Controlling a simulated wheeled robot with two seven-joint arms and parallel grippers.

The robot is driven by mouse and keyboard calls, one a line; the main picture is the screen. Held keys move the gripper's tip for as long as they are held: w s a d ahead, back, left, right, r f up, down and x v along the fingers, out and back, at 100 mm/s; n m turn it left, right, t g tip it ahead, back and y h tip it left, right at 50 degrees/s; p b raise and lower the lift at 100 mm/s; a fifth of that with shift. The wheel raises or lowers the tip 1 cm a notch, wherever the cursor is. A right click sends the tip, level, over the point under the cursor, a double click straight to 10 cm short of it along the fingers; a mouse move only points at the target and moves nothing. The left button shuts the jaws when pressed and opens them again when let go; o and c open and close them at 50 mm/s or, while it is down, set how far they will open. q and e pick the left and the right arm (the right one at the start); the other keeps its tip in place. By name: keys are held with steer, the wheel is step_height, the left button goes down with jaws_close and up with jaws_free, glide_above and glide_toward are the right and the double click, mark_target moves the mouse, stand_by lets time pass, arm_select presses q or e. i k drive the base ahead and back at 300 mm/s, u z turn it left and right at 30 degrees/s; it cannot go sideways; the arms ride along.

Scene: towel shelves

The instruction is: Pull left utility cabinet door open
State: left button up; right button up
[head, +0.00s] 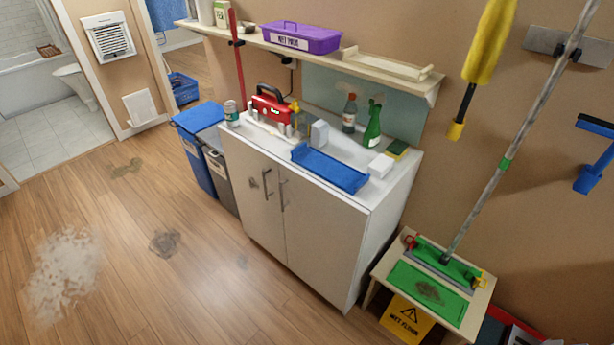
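The white utility cabinet (330,235) stands against the wall in the middle of the head view. Its left door (252,200) looks shut, flush with the right door (312,240). A dark vertical handle (266,184) is on the left door near the middle seam. A second dark handle (282,195) is on the right door. A dark smudge marks the left door beside its handle. Neither of my grippers is in view.
Blue (196,160) and grey (219,178) bins stand left of the cabinet. A low wooden stand (376,272) with a green mop head (443,260) and a yellow wet-floor sign (407,318) is at the right. The wood floor (190,275) before the cabinet is open, with stains.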

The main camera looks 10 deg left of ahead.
mark_target(253, 171)
steer(key=z, duration=0.25)
steer(key=i, duration=1.3)
steer(key=u, duration=0.55)
